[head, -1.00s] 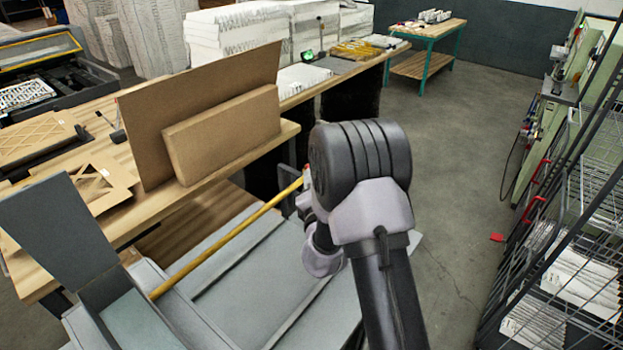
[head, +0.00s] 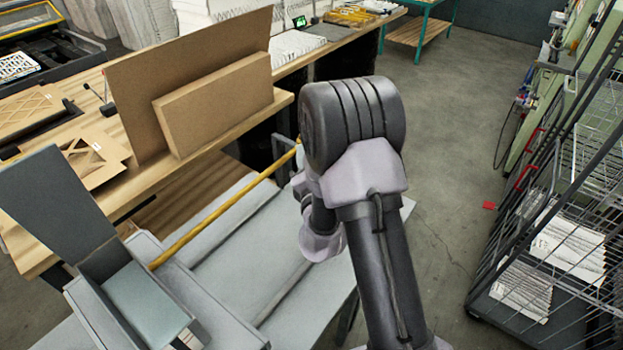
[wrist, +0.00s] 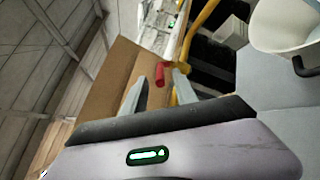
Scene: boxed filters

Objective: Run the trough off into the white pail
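A grey metal trough-like box (head: 225,325) with a pale blue-green inner surface stands at lower left in the head view. A yellow pipe (head: 215,215) runs from beside it up toward my arm; its far end is hidden behind the arm. In the wrist view the yellow pipe (wrist: 203,28) bends near a red handle-like piece (wrist: 160,74). My gripper (wrist: 160,92) is open, its fingers apart on either side of the red piece; I cannot tell whether they touch it. A white pail (wrist: 283,25) with a black grip shows at upper right, cut off by the frame.
A wooden bench (head: 190,190) with brown cardboard panels (head: 215,105) runs along the left. A wire rack cart (head: 545,235) with stacked white filters stands at right.

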